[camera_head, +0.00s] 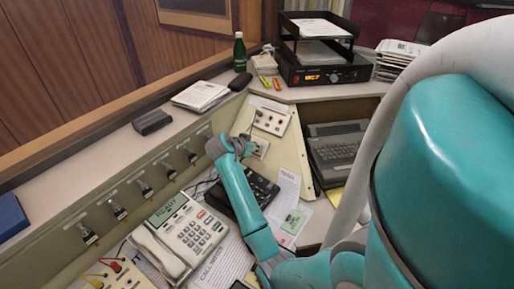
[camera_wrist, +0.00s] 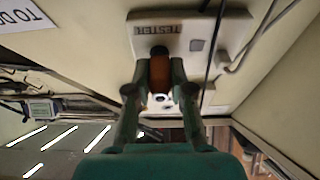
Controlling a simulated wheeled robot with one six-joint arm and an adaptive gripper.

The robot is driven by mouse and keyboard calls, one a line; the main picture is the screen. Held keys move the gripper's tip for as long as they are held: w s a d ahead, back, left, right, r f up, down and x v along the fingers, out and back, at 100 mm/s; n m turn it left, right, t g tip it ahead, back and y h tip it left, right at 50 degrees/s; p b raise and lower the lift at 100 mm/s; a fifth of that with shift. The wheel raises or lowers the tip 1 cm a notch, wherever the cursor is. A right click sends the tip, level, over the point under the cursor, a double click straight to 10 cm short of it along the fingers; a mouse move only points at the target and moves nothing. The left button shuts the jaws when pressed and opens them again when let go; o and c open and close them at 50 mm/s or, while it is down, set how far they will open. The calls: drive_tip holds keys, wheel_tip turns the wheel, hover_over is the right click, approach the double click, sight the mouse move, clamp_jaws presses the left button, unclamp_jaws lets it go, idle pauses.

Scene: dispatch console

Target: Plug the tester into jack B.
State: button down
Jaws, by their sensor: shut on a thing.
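My gripper (camera_head: 246,147) is at the angled console face, and its fingers (camera_wrist: 160,90) are shut on an orange-brown plug body with a black end, the tester plug (camera_wrist: 160,72). In the head view, a pale jack panel (camera_head: 270,121) with several dark jacks is just above my gripper. Their letters are too small to read.
A dark cable (camera_wrist: 214,45) crosses the plate. Several switches (camera_head: 145,188) line the face to the left. A green bottle (camera_head: 240,52) stands on the ledge above.

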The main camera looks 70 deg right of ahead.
drive_tip(key=shift+v, duration=0.95)
idle(0.3)
drive_tip(key=shift+w+a+r, duration=0.2)
drive_tip(key=shift+a+r, duration=0.4)
drive_tip(key=shift+r, duration=0.2)
drive_tip(key=shift+w+a+r, duration=0.15)
drive_tip(key=shift+a+r, duration=0.4)
drive_tip(key=shift+r, duration=0.25)
approach(271, 116)
drive_tip(key=shift+x, duration=2.4)
drive_tip(key=shift+x, duration=1)
idle(0.4)
drive_tip(key=c, duration=0.6)
unclamp_jaws()
drive_tip(key=shift+f, duration=0.1)
drive_tip(key=shift+o, duration=0.4)
drive_tip(key=shift+w+a, duration=0.1)
